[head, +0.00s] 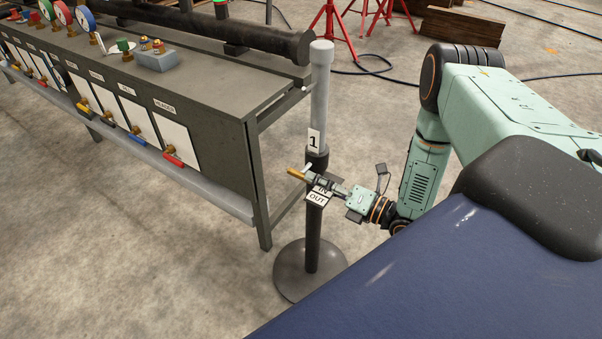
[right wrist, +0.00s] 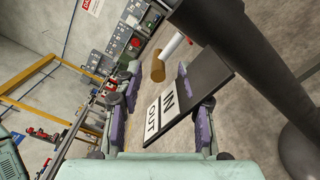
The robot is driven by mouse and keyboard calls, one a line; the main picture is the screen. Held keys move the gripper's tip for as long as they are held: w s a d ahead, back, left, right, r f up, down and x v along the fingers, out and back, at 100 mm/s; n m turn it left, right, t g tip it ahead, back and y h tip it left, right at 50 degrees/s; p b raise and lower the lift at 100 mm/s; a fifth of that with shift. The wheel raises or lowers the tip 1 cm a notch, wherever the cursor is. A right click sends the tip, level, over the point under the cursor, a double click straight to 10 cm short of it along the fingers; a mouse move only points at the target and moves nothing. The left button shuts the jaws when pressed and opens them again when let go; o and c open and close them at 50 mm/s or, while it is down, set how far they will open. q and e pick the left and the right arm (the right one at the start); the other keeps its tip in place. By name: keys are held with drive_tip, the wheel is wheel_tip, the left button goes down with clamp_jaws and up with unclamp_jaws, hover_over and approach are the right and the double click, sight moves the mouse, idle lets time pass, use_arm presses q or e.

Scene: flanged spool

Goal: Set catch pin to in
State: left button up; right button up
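The catch pin has a brass knob (head: 295,174) on a pale shaft beside the dark lower part of the post (head: 312,235). In the right wrist view the brass knob (right wrist: 158,67) and its white shaft (right wrist: 172,46) show ahead, between the fingertip lines. A white IN/OUT plate (head: 318,196) is fixed to the post below the pin; it also shows in the wrist view (right wrist: 161,110), covering part of one finger. My right gripper (head: 311,180) is open at the pin, its fingers (right wrist: 155,85) apart. I cannot tell whether they touch the knob. My left gripper is not in view.
The post, marked 1 (head: 314,140), stands on a round base (head: 297,272). A dark bench (head: 215,110) with gauges and labelled valves stands close on the left. Red stands (head: 330,22) and cables lie behind. The floor left of the post's base is clear.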

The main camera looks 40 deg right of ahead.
drive_tip(key=shift+v, duration=1.9)
